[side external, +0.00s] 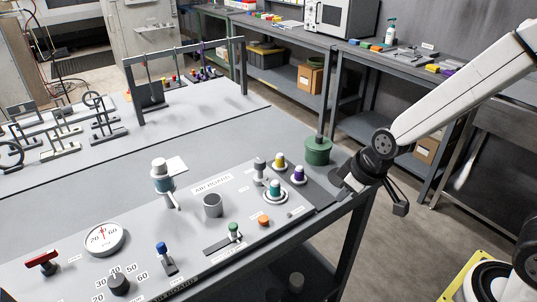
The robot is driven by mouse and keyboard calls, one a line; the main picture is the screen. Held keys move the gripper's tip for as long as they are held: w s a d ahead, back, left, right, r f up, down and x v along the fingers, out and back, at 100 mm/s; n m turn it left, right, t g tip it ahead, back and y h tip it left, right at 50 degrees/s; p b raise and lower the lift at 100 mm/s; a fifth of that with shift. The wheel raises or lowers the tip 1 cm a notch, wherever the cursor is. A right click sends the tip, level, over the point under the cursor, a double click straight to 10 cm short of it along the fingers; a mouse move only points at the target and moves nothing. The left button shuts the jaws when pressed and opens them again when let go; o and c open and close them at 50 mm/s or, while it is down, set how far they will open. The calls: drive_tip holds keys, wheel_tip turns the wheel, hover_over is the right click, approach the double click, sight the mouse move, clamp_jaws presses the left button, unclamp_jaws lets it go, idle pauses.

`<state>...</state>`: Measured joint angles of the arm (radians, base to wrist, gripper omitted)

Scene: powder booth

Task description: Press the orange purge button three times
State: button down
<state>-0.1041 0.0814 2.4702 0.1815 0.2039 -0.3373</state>
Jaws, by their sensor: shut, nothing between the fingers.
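The orange button (264,220) is a small round cap on the grey panel near the table's right front edge. My gripper (340,187) is at the panel's right end, in front of the green canister in the picture. Its dark fingers are small in this view and look shut with nothing held. It is apart from the orange button, to its right and slightly higher in the picture. The button is uncovered.
Near the button are a green-tipped lever (233,232), a teal knob (274,189), a yellow knob (280,161) and a purple knob (299,174). A green canister (318,151) stands at the panel's right end.

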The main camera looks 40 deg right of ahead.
sight(267, 220)
drive_tip(key=w+a+r+n+t+y, duration=0.1)
drive_tip(key=w+a+n+t, duration=0.3)
drive_tip(key=w+a+n, duration=0.4)
drive_tip(key=shift+w+a+r+t, duration=0.3)
drive_tip(key=shift+w+a+r, duration=0.35)
drive_tip(key=shift+w+a, duration=1.25)
drive_tip(key=shift+s+a+f, duration=0.15)
drive_tip(key=shift+s+a, duration=0.2)
drive_tip(key=shift+s, duration=0.05)
drive_tip(key=shift+f, duration=4.25)
drive_tip(key=shift+f, duration=0.85)
drive_tip(key=shift+r, duration=0.85)
